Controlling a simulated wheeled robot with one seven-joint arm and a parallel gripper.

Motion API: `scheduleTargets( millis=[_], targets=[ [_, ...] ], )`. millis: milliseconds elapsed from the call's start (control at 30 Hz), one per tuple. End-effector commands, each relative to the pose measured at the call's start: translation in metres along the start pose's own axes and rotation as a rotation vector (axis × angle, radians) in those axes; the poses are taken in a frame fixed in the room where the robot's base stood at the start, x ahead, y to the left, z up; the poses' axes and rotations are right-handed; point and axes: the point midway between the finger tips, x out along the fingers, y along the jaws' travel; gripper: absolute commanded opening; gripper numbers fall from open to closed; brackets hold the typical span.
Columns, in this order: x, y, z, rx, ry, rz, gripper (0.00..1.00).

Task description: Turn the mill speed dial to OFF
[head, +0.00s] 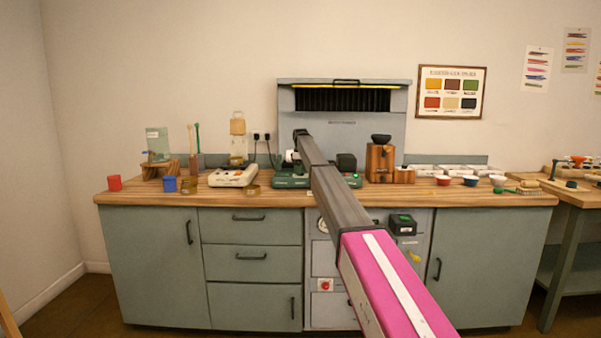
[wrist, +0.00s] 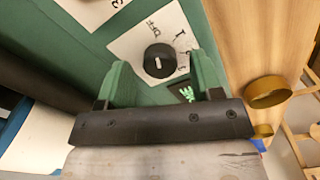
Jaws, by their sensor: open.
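The mill speed dial (wrist: 158,60) is a round black knob with a short white mark, on a white label plate with OFF and number markings. My gripper (wrist: 163,66) is open, with one green finger on each side of the dial. I cannot tell whether the fingers touch it. A small display with green digits (wrist: 187,92) sits beside the right finger. In the head view the green mill (head: 291,180) stands on the counter, partly behind my arm. The dial and my fingertips cannot be made out there.
A white device (head: 233,177) and an amber dish (head: 252,189) stand left of the mill. The dish-like amber ring also shows in the wrist view (wrist: 266,92). A wooden grinder (head: 380,163) stands to the right. Bare wooden counter (head: 225,200) lies along the front.

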Motion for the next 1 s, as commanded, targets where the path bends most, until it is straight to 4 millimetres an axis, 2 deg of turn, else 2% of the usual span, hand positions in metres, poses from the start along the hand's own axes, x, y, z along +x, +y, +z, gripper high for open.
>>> scheduleTargets(
  millis=[167, 500, 600, 1000],
  targets=[
    [-0.022, 0.001, 0.000, 0.000, 0.000, 0.000, 0.60],
    [-0.084, 0.001, -0.001, 0.000, 0.001, 0.002, 0.60],
    [-0.096, 0.001, -0.001, -0.001, 0.000, 0.001, 0.60],
    [-0.102, 0.000, 0.000, -0.001, 0.000, 0.000, 0.60]
  ],
)
